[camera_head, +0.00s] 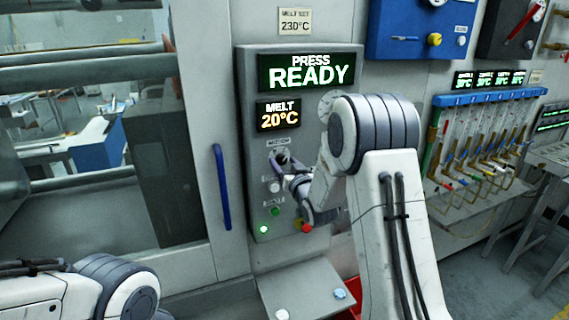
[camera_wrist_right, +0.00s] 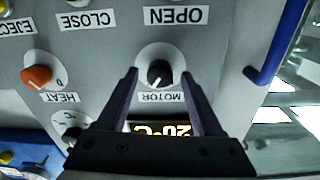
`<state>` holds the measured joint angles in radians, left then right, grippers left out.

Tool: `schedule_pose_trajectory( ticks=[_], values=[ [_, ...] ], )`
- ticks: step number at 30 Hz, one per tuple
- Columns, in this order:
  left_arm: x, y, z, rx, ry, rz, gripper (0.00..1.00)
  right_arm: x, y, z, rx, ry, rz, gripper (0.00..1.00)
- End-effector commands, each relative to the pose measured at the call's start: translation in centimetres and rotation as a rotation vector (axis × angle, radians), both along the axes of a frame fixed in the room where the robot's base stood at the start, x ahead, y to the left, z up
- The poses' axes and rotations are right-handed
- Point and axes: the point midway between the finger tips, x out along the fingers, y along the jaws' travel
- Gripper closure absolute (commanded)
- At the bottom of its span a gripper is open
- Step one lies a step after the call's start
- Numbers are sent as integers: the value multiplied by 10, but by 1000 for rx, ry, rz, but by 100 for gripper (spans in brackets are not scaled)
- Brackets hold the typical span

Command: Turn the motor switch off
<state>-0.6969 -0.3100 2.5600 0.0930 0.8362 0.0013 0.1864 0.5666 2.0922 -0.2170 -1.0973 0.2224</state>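The motor switch (camera_wrist_right: 160,72) is a round black knob on a pale dial plate, labelled MOTOR, in the upside-down right wrist view. In the head view the knob (camera_head: 283,158) shows on the grey press panel (camera_head: 246,90), partly hidden by my gripper. My right gripper (camera_wrist_right: 159,78) is open, with one dark finger on each side of the knob and a gap visible on both sides. In the head view my right gripper (camera_head: 287,172) reaches the panel from the right. Which way the knob points is hard to tell. My left gripper is out of view.
An orange HEAT knob (camera_wrist_right: 37,77) sits beside the motor switch. A display (camera_head: 307,72) reads PRESS READY; another (camera_head: 279,116) reads MELT 20°C. A red button (camera_head: 306,228) and a lit green light (camera_head: 263,229) lie lower. A blue handle (camera_head: 222,187) stands left of the panel.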

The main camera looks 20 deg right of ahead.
Motion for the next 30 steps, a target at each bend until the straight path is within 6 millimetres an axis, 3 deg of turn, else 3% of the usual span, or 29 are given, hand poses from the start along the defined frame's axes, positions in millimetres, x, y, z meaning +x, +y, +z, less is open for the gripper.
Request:
schedule_pose_trajectory(
  ticks=[1, 4, 5, 17, 30],
  values=[
    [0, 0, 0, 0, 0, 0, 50, 0, 0, 0, 0, 0, 0, 55],
    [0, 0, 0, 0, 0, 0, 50, 0, 0, 0, 0, 0, 0, 93],
    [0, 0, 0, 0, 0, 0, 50, 0, 0, 0, 0, 0, 0, 100],
    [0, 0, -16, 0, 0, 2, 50, 0, 0, -3, -64, -5, 0, 100],
    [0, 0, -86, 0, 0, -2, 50, -1, 0, -7, -414, -22, -1, 100]
  ],
)
